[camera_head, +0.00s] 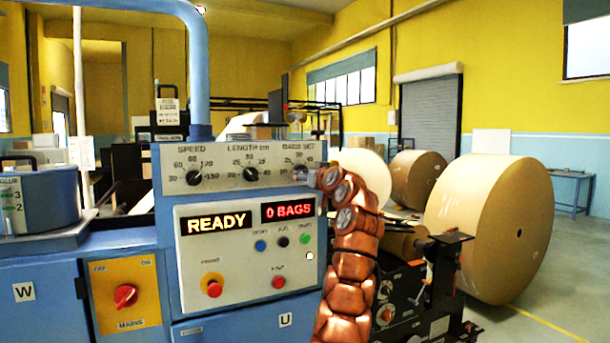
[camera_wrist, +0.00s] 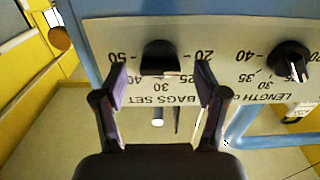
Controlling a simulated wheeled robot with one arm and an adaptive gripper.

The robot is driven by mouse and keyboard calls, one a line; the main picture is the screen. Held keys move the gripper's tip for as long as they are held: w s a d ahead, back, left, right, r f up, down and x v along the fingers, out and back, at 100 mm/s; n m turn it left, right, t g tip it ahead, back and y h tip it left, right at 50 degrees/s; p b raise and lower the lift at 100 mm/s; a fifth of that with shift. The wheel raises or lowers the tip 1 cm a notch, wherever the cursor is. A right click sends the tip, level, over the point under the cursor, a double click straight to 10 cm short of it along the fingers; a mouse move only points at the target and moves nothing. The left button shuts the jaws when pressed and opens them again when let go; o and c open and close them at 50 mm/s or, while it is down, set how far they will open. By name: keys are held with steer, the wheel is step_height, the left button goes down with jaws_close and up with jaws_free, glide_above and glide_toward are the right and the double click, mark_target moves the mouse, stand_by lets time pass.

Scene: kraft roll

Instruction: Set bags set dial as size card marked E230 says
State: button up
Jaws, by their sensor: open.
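The bags set dial (camera_wrist: 160,58) is a black knob on the pale scale panel, seen upside down in the wrist view, with 20 and 50 at the ends of its scale. Its pointer direction cannot be told. My gripper (camera_wrist: 161,76) is open, its two dark fingers on either side of the knob with a gap visible at each side. In the head view my gripper (camera_head: 306,174) is at the right end of the panel and hides part of this dial.
The length dial (camera_head: 250,173) and speed dial (camera_head: 193,177) sit left of the bags set dial. Below, displays read READY (camera_head: 216,223) and 0 BAGS (camera_head: 288,211), above several buttons. A red mains switch (camera_head: 125,296) is at lower left. Large paper rolls (camera_head: 487,225) stand at right.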

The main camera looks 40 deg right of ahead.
steer(key=v, duration=0.9)
steer(key=shift+w+a, duration=0.1)
stand_by(0.8)
